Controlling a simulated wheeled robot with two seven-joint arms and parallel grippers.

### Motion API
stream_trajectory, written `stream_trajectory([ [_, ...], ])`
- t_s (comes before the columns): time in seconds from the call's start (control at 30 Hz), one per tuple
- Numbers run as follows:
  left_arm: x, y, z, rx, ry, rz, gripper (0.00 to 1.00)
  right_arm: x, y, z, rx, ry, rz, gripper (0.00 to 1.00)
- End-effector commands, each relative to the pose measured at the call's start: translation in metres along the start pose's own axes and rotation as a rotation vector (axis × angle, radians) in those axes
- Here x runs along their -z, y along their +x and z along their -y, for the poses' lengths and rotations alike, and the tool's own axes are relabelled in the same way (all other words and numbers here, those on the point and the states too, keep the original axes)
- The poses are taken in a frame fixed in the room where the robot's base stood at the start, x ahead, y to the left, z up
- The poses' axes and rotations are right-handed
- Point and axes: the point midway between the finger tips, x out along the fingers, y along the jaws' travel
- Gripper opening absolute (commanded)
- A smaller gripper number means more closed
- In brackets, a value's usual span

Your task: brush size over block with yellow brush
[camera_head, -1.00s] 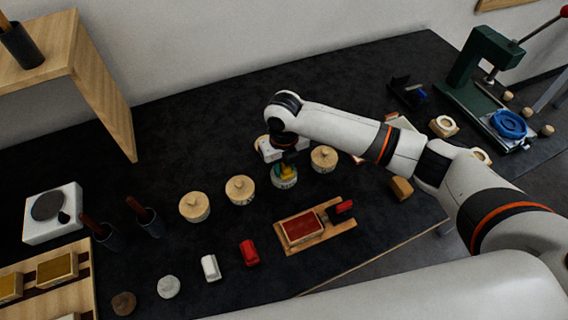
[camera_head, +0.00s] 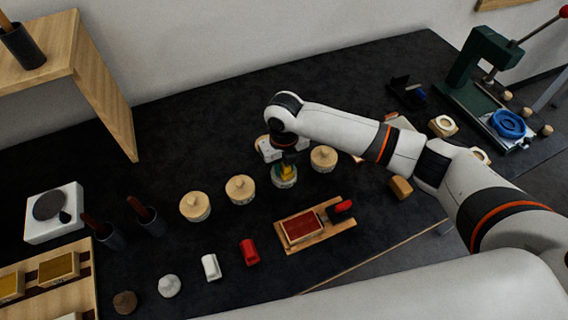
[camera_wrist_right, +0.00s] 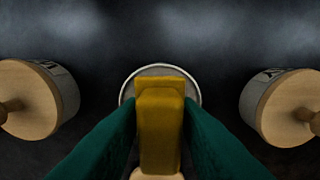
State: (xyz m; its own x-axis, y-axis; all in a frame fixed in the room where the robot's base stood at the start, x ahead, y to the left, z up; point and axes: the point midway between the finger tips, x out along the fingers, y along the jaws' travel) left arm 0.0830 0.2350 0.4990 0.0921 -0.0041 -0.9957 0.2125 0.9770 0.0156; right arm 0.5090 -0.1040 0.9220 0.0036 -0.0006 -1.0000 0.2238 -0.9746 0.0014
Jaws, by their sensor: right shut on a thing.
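My right gripper (camera_head: 284,162) is shut on the yellow brush (camera_wrist_right: 160,115), its green fingers on either side of it in the right wrist view. The brush (camera_head: 287,172) is at a round open jar (camera_head: 283,182), with the jar's pale rim (camera_wrist_right: 127,88) showing around its far end. I cannot tell how deep the brush reaches. The block with a red face (camera_head: 302,229) lies on a wooden board in front of the jars, apart from the brush. My left gripper is not in view.
Lidded jars (camera_head: 240,189) stand close to the left, and another (camera_head: 323,158) close to the right. A red-handled item (camera_head: 341,207) sits at the board's right end. White (camera_head: 210,267) and red (camera_head: 249,252) pieces lie in front. A green press (camera_head: 480,75) stands at the far right.

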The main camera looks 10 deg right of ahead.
Motion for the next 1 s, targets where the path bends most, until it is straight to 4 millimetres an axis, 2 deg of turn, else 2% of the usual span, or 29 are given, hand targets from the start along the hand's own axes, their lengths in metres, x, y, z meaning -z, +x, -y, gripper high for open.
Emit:
stream_trajectory([
  [0.27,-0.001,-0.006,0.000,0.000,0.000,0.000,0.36,-0.002,-0.004,0.000,-0.001,-0.001,0.006,0.10],
  [1.0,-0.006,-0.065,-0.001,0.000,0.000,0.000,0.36,0.000,-0.065,0.000,0.000,0.000,0.002,0.10],
])
